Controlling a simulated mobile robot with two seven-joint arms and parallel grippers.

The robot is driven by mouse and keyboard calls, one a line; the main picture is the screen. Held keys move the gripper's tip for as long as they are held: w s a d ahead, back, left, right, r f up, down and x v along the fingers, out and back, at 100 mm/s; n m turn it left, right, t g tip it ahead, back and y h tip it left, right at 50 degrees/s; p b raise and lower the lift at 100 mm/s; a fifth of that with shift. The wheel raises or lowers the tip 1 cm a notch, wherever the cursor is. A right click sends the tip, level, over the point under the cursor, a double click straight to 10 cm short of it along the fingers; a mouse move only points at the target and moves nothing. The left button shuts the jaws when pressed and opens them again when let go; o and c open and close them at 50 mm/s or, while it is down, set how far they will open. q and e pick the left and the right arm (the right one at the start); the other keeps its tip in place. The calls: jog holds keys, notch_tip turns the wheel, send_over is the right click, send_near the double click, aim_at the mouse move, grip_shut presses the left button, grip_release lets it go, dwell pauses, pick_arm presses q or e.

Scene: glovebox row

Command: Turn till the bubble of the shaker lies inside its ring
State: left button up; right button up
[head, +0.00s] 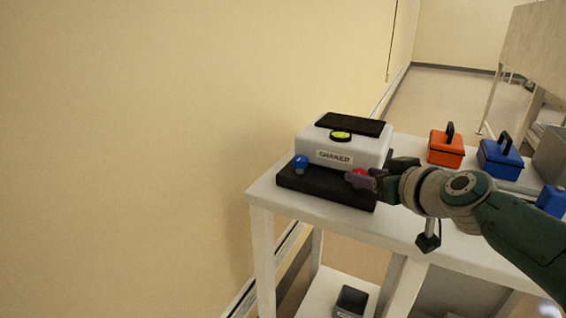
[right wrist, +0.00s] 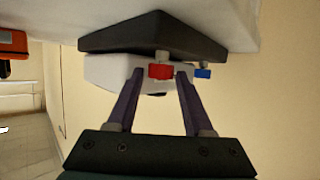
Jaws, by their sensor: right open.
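The white shaker (head: 336,155) stands on its black base (head: 322,189) at the left end of the white table. Its round yellow-green bubble level (head: 341,135) is on top; the bubble's place in the ring is too small to make out. A blue knob (head: 300,163) is at the base's front left, a red knob (head: 361,171) at its front right. My right gripper (head: 362,181) is at the red knob. In the right wrist view, which is upside down, the red knob (right wrist: 161,71) lies between the open fingers; the blue knob (right wrist: 203,72) is outside them. My left gripper is not in view.
On the table (head: 322,209), an orange box (head: 446,151) and a blue box (head: 500,161) stand to the right of the shaker. A grey bin (head: 551,150) is at the right edge. A beige wall is close on the left. A dark bin (head: 351,301) sits on the lower shelf.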

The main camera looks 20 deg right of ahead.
jog(key=shift+w, duration=0.1)
jog(key=shift+c, duration=0.3)
grip_shut()
